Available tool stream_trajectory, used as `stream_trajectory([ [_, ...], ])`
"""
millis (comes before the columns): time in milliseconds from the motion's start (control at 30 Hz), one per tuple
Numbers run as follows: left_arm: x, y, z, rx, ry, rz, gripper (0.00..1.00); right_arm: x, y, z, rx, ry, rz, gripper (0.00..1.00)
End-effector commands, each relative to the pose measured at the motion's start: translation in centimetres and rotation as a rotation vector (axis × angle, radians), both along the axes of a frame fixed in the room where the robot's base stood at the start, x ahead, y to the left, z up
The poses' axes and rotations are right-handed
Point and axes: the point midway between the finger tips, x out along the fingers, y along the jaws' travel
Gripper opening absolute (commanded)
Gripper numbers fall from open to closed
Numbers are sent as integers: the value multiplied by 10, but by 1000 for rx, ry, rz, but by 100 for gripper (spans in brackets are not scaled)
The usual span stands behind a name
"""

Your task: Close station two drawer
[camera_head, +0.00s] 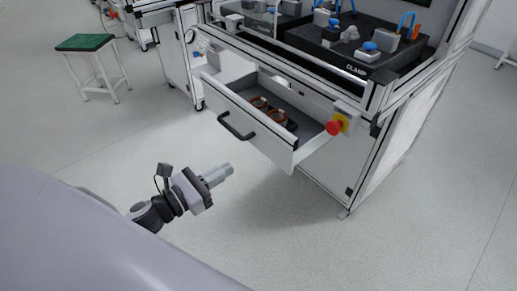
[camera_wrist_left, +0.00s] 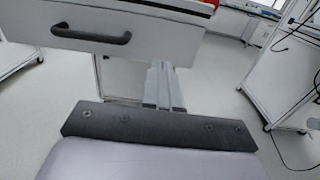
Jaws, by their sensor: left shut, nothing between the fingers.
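The station drawer (camera_head: 262,144) is pulled out from the white workstation in the head view. It has a white front with a black handle (camera_head: 236,127). Several copper-coloured ring parts (camera_head: 270,110) lie inside it. My left gripper (camera_head: 228,170) is shut and empty, in front of and below the drawer front, apart from it. In the left wrist view the drawer front (camera_wrist_left: 150,42) and its handle (camera_wrist_left: 91,36) show beyond the shut fingers (camera_wrist_left: 163,85). My right gripper does not show in either view.
A red emergency button on a yellow box (camera_head: 338,125) sits at the workstation's front edge, right of the drawer. The worktop (camera_head: 350,68) carries fixtures with blue knobs. A green-topped stool (camera_head: 84,42) stands at the back left. The floor before the drawer is clear.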

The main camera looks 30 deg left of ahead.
Motion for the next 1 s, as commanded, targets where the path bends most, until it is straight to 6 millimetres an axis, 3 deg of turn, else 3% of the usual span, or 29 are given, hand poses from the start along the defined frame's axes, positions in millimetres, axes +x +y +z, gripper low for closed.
stream_trajectory([
  [600, 85, -35, 1, -4, -1, 0, 0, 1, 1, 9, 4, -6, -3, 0],
  [1000, 107, -44, 0, -4, 2, 1, 0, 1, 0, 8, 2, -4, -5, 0],
])
